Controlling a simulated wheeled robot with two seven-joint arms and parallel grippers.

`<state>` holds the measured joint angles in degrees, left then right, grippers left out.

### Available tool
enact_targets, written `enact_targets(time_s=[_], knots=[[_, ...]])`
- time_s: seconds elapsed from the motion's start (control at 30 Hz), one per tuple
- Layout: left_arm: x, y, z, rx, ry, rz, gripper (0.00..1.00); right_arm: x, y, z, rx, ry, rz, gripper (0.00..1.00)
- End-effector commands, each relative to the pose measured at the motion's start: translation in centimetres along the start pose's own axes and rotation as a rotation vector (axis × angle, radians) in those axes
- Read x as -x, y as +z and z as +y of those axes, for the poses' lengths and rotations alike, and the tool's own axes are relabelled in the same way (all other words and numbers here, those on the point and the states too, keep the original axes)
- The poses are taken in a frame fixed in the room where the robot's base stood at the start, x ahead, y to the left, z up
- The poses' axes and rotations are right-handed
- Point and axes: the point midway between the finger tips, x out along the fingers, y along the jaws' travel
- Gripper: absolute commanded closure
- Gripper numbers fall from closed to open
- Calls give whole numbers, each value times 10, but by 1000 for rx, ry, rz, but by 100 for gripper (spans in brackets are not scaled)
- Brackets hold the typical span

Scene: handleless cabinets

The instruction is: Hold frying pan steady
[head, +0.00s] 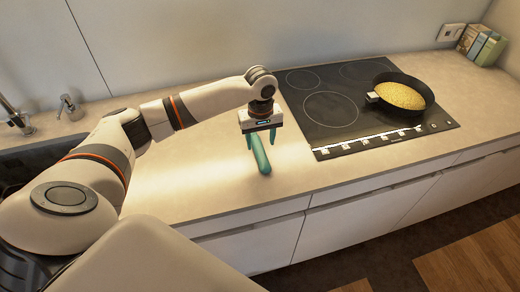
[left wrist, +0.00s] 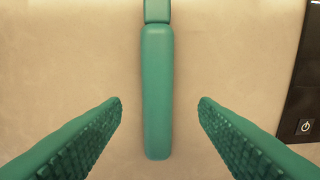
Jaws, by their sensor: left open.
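The dark frying pan (head: 396,112) sits on the right part of the black cooktop in the head view, with yellow grainy food (head: 401,95) in it. A short pale piece shows at its left side. My left gripper (head: 261,140) is left of the cooktop, over the counter and well apart from the pan. Its two teal ridged fingers (left wrist: 160,102) are open. A teal utensil handle (left wrist: 157,95) lies between and below the fingers in the left wrist view, and it also shows in the head view (head: 261,158). Its far end is hidden. My right gripper is not in view.
A sink (head: 40,150) with a tap (head: 16,117) is at the left. The counter (head: 215,170) around the utensil is clear.

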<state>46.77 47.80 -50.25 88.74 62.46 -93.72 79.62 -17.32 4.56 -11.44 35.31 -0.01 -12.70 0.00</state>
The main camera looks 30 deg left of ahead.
Motion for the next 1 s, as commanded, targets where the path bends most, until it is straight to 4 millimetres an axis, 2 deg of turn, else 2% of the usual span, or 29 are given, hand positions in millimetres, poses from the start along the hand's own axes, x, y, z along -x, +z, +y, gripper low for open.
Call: enact_targets(time_s=[0.03, 0.13, 0.3, 0.53, 0.83, 1.0], knots=[[-6, 2, 2, 1, 4, 2, 45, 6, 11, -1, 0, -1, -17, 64], [-22, 3, 2, 0, 4, 1, 45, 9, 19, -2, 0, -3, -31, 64], [-37, 4, 2, 0, 1, -1, 45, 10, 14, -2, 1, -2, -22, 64], [-38, 4, 2, -1, 1, -1, 47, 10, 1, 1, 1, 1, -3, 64], [-38, 4, 1, -1, 1, -1, 96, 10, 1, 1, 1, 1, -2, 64], [-38, 4, 1, -1, 0, -1, 97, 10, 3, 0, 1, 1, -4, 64]])
